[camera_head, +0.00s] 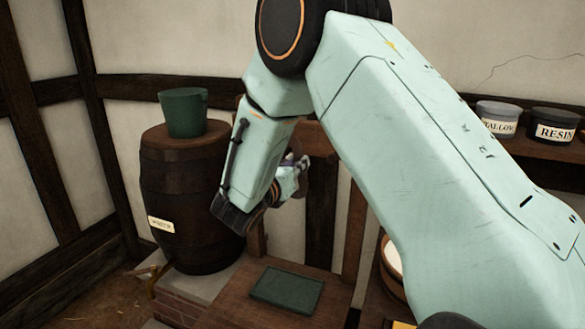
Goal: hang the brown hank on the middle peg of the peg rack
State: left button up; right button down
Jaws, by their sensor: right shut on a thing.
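My right arm crosses the view from the right and bends down in the middle. My right gripper (300,168) shows small and partly hidden behind its own wrist, in front of the wooden frame right of the barrel. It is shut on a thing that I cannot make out. I cannot pick out the brown hank for sure. The peg rack and its middle peg are not clearly seen; my arm covers much of the wall there. My left gripper is not in view.
A dark barrel (180,195) with a green bucket (183,112) on top stands at left. A green slab (287,289) lies on a wooden surface (230,300) below the gripper. Labelled pots, tallow (497,122) and resin (553,128), stand on a shelf (530,149) at right.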

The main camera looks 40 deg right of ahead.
jog(key=shift+x, duration=0.8)
jog(key=shift+w+d+f+b, duration=0.3)
jog(key=shift+d+f, duration=0.25)
jog(key=c, duration=1.1)
grip_release()
